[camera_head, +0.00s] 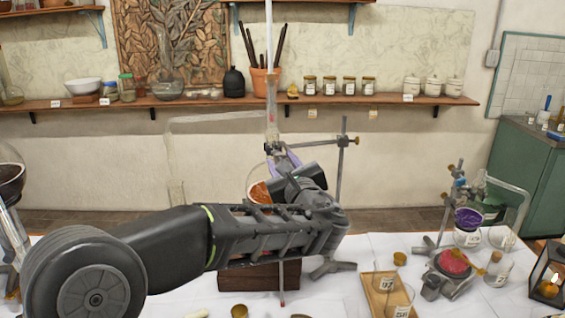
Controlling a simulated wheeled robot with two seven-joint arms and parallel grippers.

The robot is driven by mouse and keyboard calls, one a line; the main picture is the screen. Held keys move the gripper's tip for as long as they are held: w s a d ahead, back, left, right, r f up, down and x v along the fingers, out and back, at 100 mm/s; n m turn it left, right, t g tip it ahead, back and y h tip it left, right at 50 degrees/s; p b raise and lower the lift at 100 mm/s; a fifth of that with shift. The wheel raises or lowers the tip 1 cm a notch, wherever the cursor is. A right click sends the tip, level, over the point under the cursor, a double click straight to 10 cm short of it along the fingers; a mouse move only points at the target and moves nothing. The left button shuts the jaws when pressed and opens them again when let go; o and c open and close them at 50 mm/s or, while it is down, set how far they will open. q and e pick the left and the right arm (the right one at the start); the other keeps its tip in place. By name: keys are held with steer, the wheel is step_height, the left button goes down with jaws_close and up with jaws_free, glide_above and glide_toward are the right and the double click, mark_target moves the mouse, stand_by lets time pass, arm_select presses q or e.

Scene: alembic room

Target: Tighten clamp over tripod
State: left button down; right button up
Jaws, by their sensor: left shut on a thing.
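A metal stand rod (342,195) rises from a dark tripod foot (333,267) behind my left arm. A clamp (350,140) is fixed near its top, and its thin arm reaches left toward an upright glass tube (271,105). Below the tube is a round glass flask (259,193) with orange-brown contents, partly hidden by my arm. My left gripper (282,161) reaches up beside the tube's lower end, at the clamp's left end. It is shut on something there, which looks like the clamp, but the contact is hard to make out. My right gripper is not in view.
A wooden block (258,277) stands under the flask, partly behind my arm. To the right are a wooden tray (380,296) with glass beakers, a burner with a red top (454,263), a second stand (447,205) and a lantern (547,272). Shelves line the wall.

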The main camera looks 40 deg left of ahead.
arm_select(q)
steer(key=shift+m+p, duration=0.45)
steer(key=shift+m, duration=1.15)
steer(key=shift+f, duration=0.1)
steer(key=c, duration=1)
jaws_free()
steer(key=b+v, duration=0.1)
steer(key=v, duration=0.6)
steer(key=shift+s+d+b, duration=0.25)
steer(key=shift+d+b, duration=0.1)
steer(key=shift+b, duration=0.05)
